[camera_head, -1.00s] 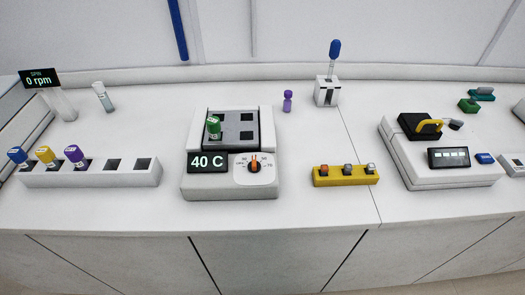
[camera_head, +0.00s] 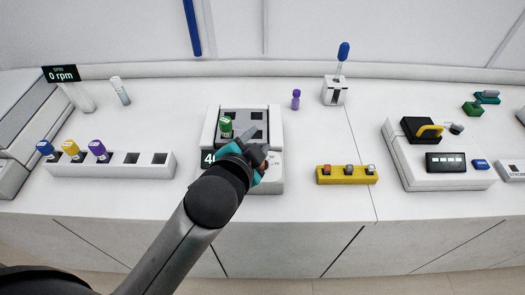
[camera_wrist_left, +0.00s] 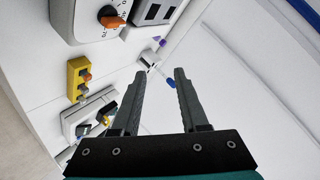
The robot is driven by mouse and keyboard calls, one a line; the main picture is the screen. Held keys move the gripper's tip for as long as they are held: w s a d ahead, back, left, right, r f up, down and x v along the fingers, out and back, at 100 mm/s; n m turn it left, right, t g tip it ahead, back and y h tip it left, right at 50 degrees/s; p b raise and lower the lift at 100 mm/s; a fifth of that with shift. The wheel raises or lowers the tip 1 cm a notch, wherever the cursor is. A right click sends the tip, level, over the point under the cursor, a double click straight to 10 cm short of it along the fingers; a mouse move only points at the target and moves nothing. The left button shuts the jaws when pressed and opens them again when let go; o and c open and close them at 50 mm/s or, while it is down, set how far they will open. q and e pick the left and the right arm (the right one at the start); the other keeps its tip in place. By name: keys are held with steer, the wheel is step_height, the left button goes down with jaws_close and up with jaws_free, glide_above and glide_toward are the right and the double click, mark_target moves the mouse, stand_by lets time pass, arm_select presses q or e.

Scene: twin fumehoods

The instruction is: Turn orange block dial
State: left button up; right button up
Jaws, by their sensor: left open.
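The heat block (camera_head: 277,187) is a white unit on the bench with a dark well plate holding one green-capped vial (camera_head: 225,125). My left gripper (camera_head: 260,152) is over its front in the head view, covering the dial and most of the display. In the left wrist view the orange dial (camera_wrist_left: 111,19) shows at the top left on the white housing (camera_wrist_left: 75,18), with numbers around it. My left gripper also shows there (camera_wrist_left: 160,75), its two dark fingers spread with nothing between them. The dial is outside the fingers. My right gripper is not in view.
A white rack (camera_head: 134,170) with coloured-capped vials stands left. A yellow strip with buttons (camera_head: 347,178) and a white device with a yellow handle (camera_head: 430,130) stand right. A small purple vial (camera_head: 296,99) and a blue-topped tool in a white holder (camera_head: 335,92) stand behind.

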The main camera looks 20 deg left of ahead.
arm_select(q)
steer(key=w+d+r+m+t+h, duration=0.3)
steer(key=d+r+m+h, duration=0.15)
steer(key=r+m, duration=0.35)
steer(key=w+d+r+m+t+h, duration=0.35)
steer(key=d+r+m, duration=0.25)
steer(key=r, duration=0.4)
steer(key=s+d+r+m+g+h, duration=0.1)
steer(key=s+d+m+g+h, duration=0.55)
steer(key=m, duration=0.75)
steer(key=s+d+r+m+g+h, duration=0.25)
steer(key=d+m+g+h, duration=0.5)
steer(key=m, duration=0.75)
steer(key=a+f+m+g+y, duration=0.3)
steer(key=f+m+y, duration=0.4)
steer(key=a+f+m+g+y, duration=0.35)
steer(key=f+m+y, duration=0.25)
steer(key=f, duration=0.2)
steer(key=w+a+m+y, duration=0.1)
steer(key=w+a+y, duration=0.15)
steer(key=a, duration=0.35)
steer(key=w+a+f+m+t+y, duration=0.1)
steer(key=w+a+y, duration=0.1)
steer(key=a+y, duration=0.3)
steer(key=w+a+m+y, duration=0.1)
steer(key=w+a+y, duration=0.1)
steer(key=a, duration=0.5)
step_height(320, 180, down, 15)
steer(key=shift+w+f+p, duration=0.1)
steer(key=shift+p, duration=0.6)
